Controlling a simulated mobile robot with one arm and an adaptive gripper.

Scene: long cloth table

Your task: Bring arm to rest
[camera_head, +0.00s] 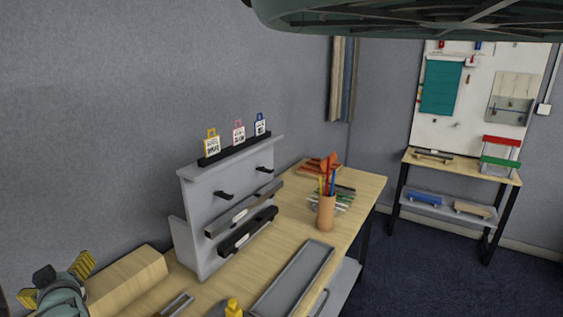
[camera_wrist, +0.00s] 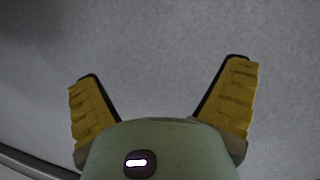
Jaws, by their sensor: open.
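My gripper (camera_wrist: 165,95) shows in the wrist view with its two yellow-padded fingers spread wide apart. It is open and nothing is between the fingers. Behind it is a plain grey surface that looks like the wall. In the head view, my gripper (camera_head: 62,272) is at the lower left corner, with yellow finger pads showing beside a wooden block. The rest of my arm is mostly outside the picture.
A wooden table (camera_head: 345,205) holds a grey rack (camera_head: 215,195) with several tags on top, a wooden block (camera_head: 128,278), a pen cup (camera_head: 326,213) and a grey tray (camera_head: 293,280). A second bench (camera_head: 460,170) stands at the back right, beyond open dark floor (camera_head: 420,280).

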